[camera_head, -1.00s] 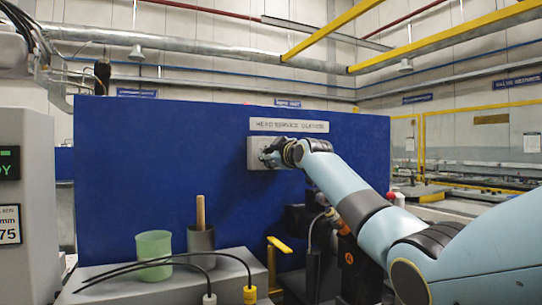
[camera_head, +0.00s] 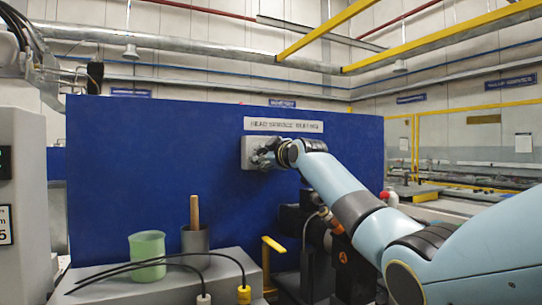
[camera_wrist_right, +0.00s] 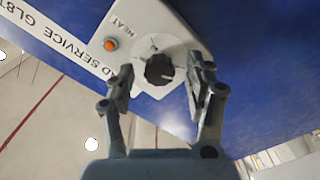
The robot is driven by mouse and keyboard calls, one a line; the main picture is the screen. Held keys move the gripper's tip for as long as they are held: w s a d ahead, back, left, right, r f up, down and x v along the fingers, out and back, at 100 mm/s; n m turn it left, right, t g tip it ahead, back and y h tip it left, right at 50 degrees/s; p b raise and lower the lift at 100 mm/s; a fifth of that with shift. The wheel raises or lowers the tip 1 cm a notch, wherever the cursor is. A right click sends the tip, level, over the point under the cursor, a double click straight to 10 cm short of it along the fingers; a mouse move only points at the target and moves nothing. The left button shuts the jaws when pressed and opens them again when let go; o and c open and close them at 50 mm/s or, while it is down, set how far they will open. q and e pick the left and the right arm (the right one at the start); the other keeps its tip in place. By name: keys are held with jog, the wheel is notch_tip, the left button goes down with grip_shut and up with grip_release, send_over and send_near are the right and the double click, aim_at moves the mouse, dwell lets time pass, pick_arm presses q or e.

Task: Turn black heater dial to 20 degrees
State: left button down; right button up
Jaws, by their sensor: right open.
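The black heater dial (camera_wrist_right: 159,70) sits on a white control box (camera_wrist_right: 178,27) and shows between my right gripper's fingers in the right wrist view. My right gripper (camera_wrist_right: 160,82) is open, with one finger on each side of the dial. I cannot tell whether either finger touches it. In the head view, my right gripper (camera_head: 262,158) is at the white box (camera_head: 247,146) on the blue panel and hides the dial. The degree marks are too small to read. My left gripper is not in view.
An orange indicator light (camera_wrist_right: 111,44) sits beside the dial, near the word HEAT. The blue panel (camera_head: 150,180) stands upright. On the grey bench (camera_head: 110,272) below are a green cup (camera_head: 147,255), a grey cup with a wooden handle (camera_head: 195,239) and black cables.

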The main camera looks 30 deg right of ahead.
jog(key=s, duration=1.1)
jog(key=shift+s+a, duration=0.35)
jog(key=shift+s, duration=0.05)
jog(key=shift+f, duration=0.15)
